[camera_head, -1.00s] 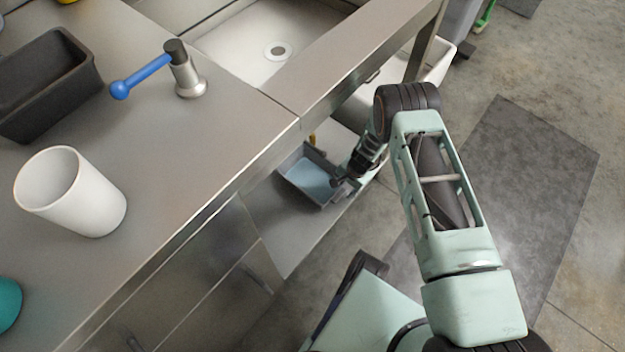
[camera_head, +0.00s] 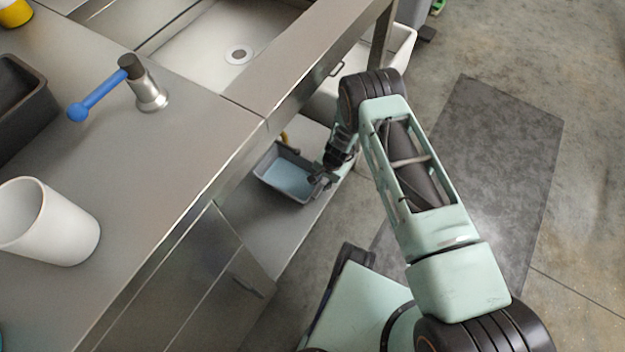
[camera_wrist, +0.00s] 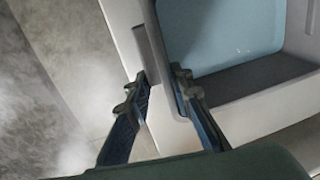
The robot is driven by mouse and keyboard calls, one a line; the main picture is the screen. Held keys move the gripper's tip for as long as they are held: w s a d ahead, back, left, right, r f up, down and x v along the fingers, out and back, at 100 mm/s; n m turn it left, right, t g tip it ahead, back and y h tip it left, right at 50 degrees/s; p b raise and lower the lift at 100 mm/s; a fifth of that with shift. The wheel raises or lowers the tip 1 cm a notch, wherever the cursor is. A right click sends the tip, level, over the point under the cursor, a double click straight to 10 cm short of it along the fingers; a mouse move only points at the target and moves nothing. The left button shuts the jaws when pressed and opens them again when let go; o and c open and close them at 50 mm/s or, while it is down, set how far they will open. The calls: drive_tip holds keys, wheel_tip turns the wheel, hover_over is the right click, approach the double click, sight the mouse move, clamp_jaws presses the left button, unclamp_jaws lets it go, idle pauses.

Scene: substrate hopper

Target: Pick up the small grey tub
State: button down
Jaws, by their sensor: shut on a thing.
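The small grey tub (camera_head: 268,158) is at the low shelf under the counter, with a light blue surface inside it. It looks roughly level; I cannot tell whether it touches the shelf. My gripper (camera_head: 318,176) is at its right end. In the wrist view the tub (camera_wrist: 250,82) fills the upper right, and my gripper (camera_wrist: 163,92) has one finger outside and one inside its wall, shut on the rim. The far end of the tub is cut off in the wrist view.
The steel counter edge (camera_head: 200,187) overhangs to the left. The shelf (camera_head: 262,225) below is otherwise bare in front of the tub. A white cup (camera_head: 70,230), a blue-handled tap (camera_head: 148,92) and a dark bin (camera_head: 22,110) stand on the counter. Open floor lies to the right.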

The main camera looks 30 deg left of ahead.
drive_tip(key=shift+w+a+r, duration=0.1)
drive_tip(key=shift+r, duration=0.35)
wheel_tip(320, 180, up, 2)
drive_tip(key=shift+r+p, duration=0.1)
drive_tip(key=shift+p, duration=0.4)
drive_tip(key=s+d+r+p, duration=0.4)
drive_tip(key=s+d+r, duration=0.3)
drive_tip(key=d+r, duration=0.3)
drive_tip(key=shift+d+p, duration=0.4)
drive_tip(key=shift+d, duration=0.7)
drive_tip(key=shift+f, duration=0.1)
